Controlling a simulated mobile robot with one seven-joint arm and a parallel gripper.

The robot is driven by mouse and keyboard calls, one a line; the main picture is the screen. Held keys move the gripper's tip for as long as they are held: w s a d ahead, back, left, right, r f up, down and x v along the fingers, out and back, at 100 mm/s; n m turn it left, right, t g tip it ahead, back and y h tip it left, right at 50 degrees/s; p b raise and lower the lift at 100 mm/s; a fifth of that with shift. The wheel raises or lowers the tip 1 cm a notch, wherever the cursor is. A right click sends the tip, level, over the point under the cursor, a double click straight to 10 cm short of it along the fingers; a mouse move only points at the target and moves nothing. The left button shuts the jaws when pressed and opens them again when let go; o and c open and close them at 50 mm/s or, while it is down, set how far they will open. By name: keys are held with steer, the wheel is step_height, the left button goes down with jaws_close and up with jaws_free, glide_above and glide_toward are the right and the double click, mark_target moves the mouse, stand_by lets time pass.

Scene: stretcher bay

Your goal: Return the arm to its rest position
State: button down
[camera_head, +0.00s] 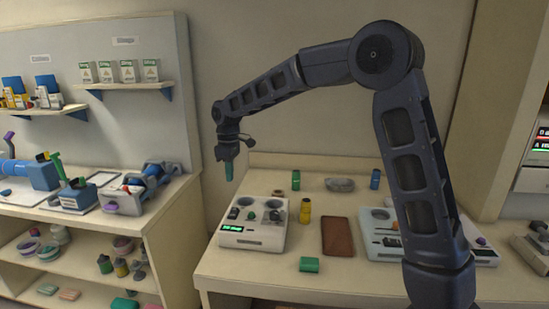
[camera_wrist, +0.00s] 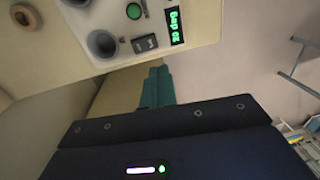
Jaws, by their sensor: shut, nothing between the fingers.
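My gripper (camera_head: 229,172) hangs at the end of my raised, bent arm and points down. Its teal fingers are together with nothing between them. In the head view it is above and to the left of a white device with a green display (camera_head: 252,238), near the left end of the table, and looks clear of it. The wrist view shows the closed teal fingers (camera_wrist: 158,84) just below the same kind of white device panel (camera_wrist: 190,12). I cannot tell the exact gap between them.
The table (camera_head: 225,267) also holds a yellow bottle (camera_head: 305,211), a brown pad (camera_head: 337,236), a green block (camera_head: 309,264) and a second device (camera_head: 378,221) partly behind my arm. A shelf unit (camera_head: 165,205) with tools stands left. The air around the gripper looks free.

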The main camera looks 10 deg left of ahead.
steer(key=d+r+m+t, duration=0.1)
steer(key=d+r+m, duration=0.2)
steer(key=d, duration=0.7)
steer(key=d+r+m+t, duration=0.15)
steer(key=d+r, duration=0.25)
steer(key=d, duration=0.6)
steer(key=d+r+m, duration=0.3)
steer(key=d, duration=0.7)
steer(key=s+d+f+m+t, duration=0.1)
steer(key=s+d+f+m, duration=0.1)
steer(key=s+d+m, duration=0.3)
steer(key=s+d+f+m+t, duration=0.2)
steer(key=s+d+m, duration=0.3)
steer(key=s+d, duration=0.6)
steer(key=d, duration=0.9)
steer(key=shift+s, duration=0.3)
